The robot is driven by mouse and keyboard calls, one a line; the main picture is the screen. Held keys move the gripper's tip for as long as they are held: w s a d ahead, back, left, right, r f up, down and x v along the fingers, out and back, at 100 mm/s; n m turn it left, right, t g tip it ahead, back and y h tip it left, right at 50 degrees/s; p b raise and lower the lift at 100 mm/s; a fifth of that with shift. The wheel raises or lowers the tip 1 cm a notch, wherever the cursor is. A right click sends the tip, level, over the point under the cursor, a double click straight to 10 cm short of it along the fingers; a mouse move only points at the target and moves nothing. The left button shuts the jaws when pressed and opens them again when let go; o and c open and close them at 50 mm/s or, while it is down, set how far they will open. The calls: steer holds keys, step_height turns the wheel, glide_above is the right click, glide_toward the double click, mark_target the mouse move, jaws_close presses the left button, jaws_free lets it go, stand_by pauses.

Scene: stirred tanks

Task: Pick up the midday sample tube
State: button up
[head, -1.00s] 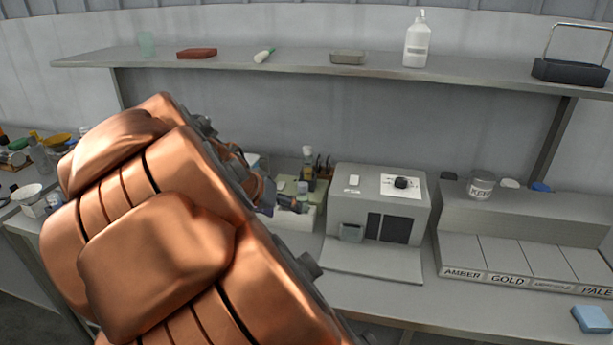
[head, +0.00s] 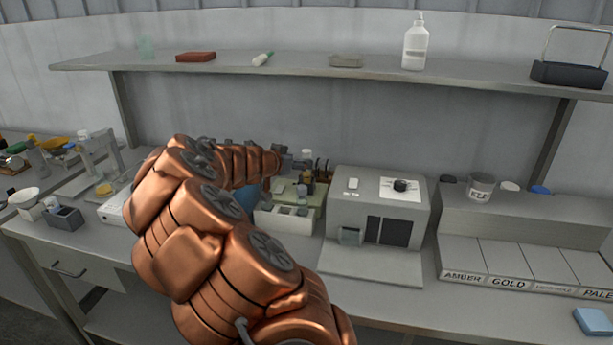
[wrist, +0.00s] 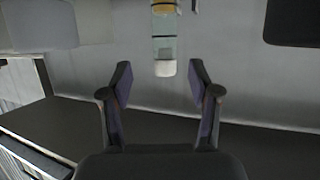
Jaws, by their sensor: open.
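An upright tube (head: 307,156) with a white cap stands at the pale rack (head: 287,222) on the bench. In the wrist view a tube (wrist: 164,46) with a white cap, clear glass and a yellow band shows beyond my fingers, roughly centred between them; it looks like the same one. I cannot read any label that marks it as midday. My gripper (wrist: 160,78) is open and empty, its two dark fingers apart. In the head view my gripper (head: 289,160) is just left of the tube, partly hidden by my arm.
A grey box machine (head: 380,190) stands right of the rack. Labelled slots (head: 510,258) are at right. My arm covers part of the bench.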

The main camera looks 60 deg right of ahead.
mark_target(307, 174)
steer(key=x, duration=0.1)
steer(key=p+x, duration=0.1)
steer(key=x, duration=0.1)
steer(key=p+x, duration=0.1)
steer(key=x, duration=0.1)
steer(key=shift+w, duration=0.3)
jaws_close()
stand_by(0.4)
